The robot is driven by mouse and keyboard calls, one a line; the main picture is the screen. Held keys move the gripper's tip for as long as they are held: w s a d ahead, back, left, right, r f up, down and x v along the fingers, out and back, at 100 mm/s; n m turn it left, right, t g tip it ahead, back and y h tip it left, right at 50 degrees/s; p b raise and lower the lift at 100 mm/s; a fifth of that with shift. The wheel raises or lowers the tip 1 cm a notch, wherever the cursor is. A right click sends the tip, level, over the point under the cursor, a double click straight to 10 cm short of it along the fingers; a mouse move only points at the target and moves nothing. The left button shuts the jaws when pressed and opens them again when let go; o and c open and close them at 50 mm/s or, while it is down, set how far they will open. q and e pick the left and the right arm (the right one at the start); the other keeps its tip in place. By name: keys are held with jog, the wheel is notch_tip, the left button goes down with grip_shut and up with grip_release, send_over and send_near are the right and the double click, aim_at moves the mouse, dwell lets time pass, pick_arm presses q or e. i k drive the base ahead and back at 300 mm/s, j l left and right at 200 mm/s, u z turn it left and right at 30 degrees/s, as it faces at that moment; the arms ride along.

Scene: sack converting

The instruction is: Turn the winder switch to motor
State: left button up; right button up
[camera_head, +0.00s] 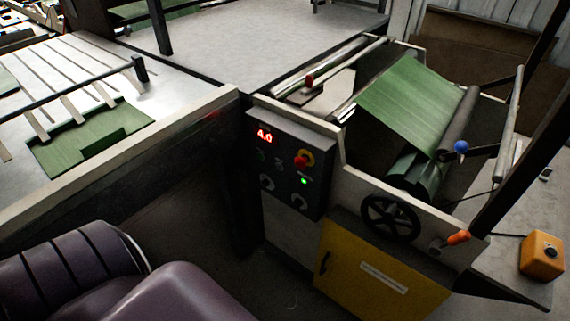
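A dark control panel (283,190) stands upright on the near end of the machine, with a red display (264,136) reading 4.0. It carries a red mushroom button (301,160) on a yellow ring, a lit green lamp (304,181) and several small knobs, among them a lower left knob (267,182) and a lower right knob (299,201). Their labels are too small to read, so I cannot tell which one is the winder switch or where it points. My purple-grey arm links show at the lower left, left of the panel; neither gripper is in view.
A green web (411,103) runs over rollers behind the panel. An orange box (542,256) stands at right. A table (62,78) lies left.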

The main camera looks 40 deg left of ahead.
aim_at(265, 183)
jog(key=u, duration=1.4)
